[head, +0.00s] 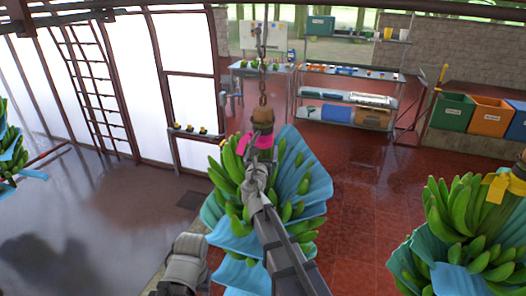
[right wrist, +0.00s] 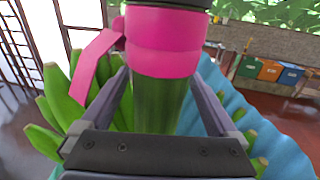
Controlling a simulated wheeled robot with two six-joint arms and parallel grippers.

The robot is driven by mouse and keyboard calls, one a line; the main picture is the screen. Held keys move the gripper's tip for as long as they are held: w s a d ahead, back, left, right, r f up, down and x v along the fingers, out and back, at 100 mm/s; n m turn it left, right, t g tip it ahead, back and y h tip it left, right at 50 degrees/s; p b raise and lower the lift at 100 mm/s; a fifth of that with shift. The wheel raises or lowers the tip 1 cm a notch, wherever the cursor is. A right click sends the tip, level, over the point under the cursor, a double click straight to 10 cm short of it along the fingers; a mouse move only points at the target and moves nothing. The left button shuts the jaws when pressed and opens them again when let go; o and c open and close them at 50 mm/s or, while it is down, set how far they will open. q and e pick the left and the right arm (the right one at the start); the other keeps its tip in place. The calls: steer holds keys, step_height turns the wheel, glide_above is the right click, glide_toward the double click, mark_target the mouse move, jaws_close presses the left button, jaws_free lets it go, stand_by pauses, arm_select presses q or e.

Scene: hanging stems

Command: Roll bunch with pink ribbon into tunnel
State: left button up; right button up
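The bunch with the pink ribbon (head: 222,183) hangs from a chain at the centre of the head view, green bananas with blue sheets around them. Its pink ribbon (right wrist: 165,42) wraps the top of the stem, one tail hanging left. My right gripper (head: 258,182) is at the upper part of this bunch. In the right wrist view its fingers (right wrist: 161,80) lie on both sides of the green stem (right wrist: 158,105), just below the ribbon. Whether they press on it I cannot tell. I cannot make out a tunnel.
A bunch with a yellow ribbon (head: 500,186) hangs at the right, and another bunch (head: 6,150) at the left edge. Shelves (head: 345,97) and coloured bins, including an orange bin (head: 488,116), stand behind. Open red floor (head: 362,185) lies between the central and right bunches.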

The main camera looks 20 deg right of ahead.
jaws_close()
stand_by(0.6)
